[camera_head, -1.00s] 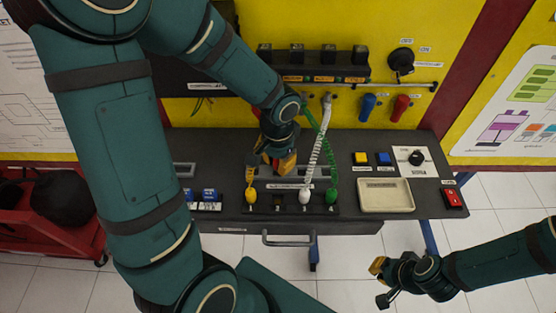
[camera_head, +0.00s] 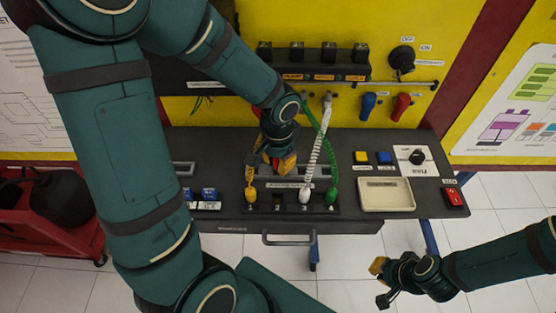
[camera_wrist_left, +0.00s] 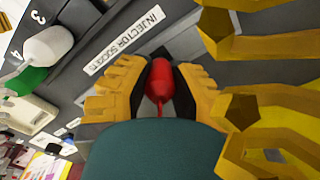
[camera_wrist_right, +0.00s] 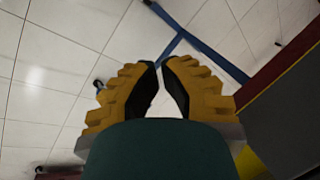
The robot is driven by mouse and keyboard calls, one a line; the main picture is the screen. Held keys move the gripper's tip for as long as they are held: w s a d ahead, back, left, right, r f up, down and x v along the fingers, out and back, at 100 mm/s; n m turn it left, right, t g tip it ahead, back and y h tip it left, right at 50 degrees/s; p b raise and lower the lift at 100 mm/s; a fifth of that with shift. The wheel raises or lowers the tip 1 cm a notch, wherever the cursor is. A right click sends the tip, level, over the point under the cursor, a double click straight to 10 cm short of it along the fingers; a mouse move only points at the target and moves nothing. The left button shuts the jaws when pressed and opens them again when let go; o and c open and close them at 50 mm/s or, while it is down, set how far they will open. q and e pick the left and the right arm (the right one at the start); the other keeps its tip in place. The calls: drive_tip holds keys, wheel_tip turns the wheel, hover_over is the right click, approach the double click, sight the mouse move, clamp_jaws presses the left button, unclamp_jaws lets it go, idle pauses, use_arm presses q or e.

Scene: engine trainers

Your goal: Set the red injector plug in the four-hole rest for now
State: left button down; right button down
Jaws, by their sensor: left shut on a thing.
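The red injector plug (camera_wrist_left: 160,80) is between the fingers of my left gripper (camera_wrist_left: 160,85), which is shut on it. In the head view my left gripper (camera_head: 284,164) is over the console, just behind the numbered socket strip (camera_head: 277,209). The strip holds a yellow plug (camera_head: 251,195), a white plug (camera_head: 304,196) and a green plug (camera_head: 332,196); position 2 looks empty. I cannot tell which part is the four-hole rest. My right gripper (camera_wrist_right: 160,75) is empty, with a narrow gap between its fingers, low at the right (camera_head: 378,270).
White and green cables rise from the plugs close to my left gripper. A cream tray (camera_head: 386,207) and a red switch (camera_head: 454,198) are at the right of the console. A drawer handle (camera_head: 289,240) juts out in front. Open floor surrounds my right gripper.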

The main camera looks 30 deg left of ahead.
use_arm(q)
drive_tip(key=shift+f+b, duration=0.6)
drive_tip(key=shift+f, duration=0.1)
drive_tip(key=c, duration=1.2)
unclamp_jaws()
drive_tip(key=shift+o, duration=0.2)
drive_tip(key=shift+r, duration=0.1)
drive_tip(key=shift+r+p, duration=2.25)
drive_tip(key=shift+r, duration=0.45)
drive_tip(key=shift+r+p, duration=1.2)
drive_tip(key=shift+r, duration=0.3)
drive_tip(key=o, duration=0.7)
